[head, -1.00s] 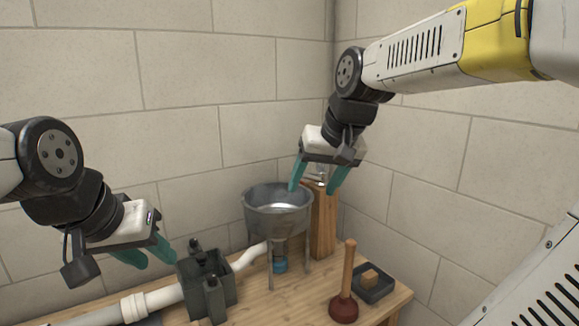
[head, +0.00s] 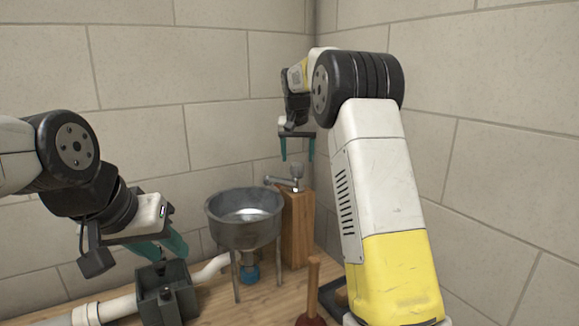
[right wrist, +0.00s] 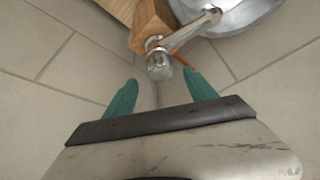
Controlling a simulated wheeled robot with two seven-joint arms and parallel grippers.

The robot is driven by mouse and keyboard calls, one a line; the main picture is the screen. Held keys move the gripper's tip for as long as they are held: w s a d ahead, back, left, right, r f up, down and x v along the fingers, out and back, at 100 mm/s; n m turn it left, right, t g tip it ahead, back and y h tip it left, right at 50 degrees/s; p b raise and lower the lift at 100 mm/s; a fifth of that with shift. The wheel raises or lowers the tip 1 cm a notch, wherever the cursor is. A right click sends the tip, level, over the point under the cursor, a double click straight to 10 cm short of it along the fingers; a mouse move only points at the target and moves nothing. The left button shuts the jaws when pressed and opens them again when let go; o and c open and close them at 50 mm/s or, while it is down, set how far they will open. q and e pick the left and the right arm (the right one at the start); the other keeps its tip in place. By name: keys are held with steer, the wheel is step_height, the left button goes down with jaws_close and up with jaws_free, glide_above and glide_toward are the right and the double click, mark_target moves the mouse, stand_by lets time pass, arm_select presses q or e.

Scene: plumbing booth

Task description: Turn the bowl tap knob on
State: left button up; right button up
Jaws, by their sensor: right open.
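The tap knob (head: 297,171) is a metal knob on top of the tap, whose spout (head: 272,181) points left over the metal bowl (head: 244,234). The tap sits on a wooden post (head: 297,232). My right gripper (head: 297,158) is open and empty, fingers pointing down just above the knob. In the right wrist view the knob (right wrist: 160,66) lies beyond the fingertips and between their lines, apart from both fingers (right wrist: 162,92). My left gripper (head: 164,252) is open and empty over the dark grey box.
The dark grey box (head: 168,303) and white pipe (head: 110,309) stand at the front left. The plunger (head: 313,285) stands right of the bowl, partly hidden by my right arm. Block walls meet in a corner close behind the post.

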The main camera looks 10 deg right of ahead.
mark_target(298, 164)
steer(key=x, duration=0.5)
steer(key=shift+a, duration=0.1)
steer(key=shift+c, duration=0.3)
steer(key=shift+s, duration=0.1)
steer(key=c, duration=1.3)
